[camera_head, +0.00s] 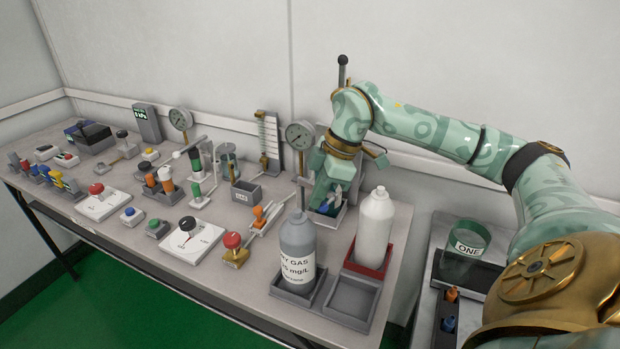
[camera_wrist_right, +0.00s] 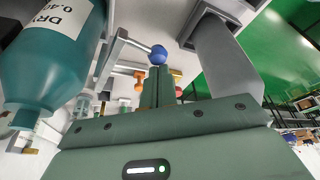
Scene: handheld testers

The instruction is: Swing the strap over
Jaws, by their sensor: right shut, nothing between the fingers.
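My right gripper (camera_head: 333,192) reaches down over the back right of the bench, beside the white bottle. In the right wrist view its two green fingers (camera_wrist_right: 158,72) are together, with nothing between them. A blue ball knob (camera_wrist_right: 159,54) shows just beyond the fingertips, by a thin pale bent bar (camera_wrist_right: 118,52). I cannot tell whether the fingertips touch the knob, or whether this bar is the strap. In the head view a bit of blue (camera_head: 323,208) shows under the gripper, in a grey tray. The gripper hides much there. My left gripper is not in view.
A grey gas bottle (camera_head: 298,243) and a white bottle (camera_head: 375,224) stand close in front of the gripper. A dial gauge (camera_head: 300,135) stands just left of it. An empty grey tray (camera_head: 352,298) is at the front. Several testers fill the bench's left.

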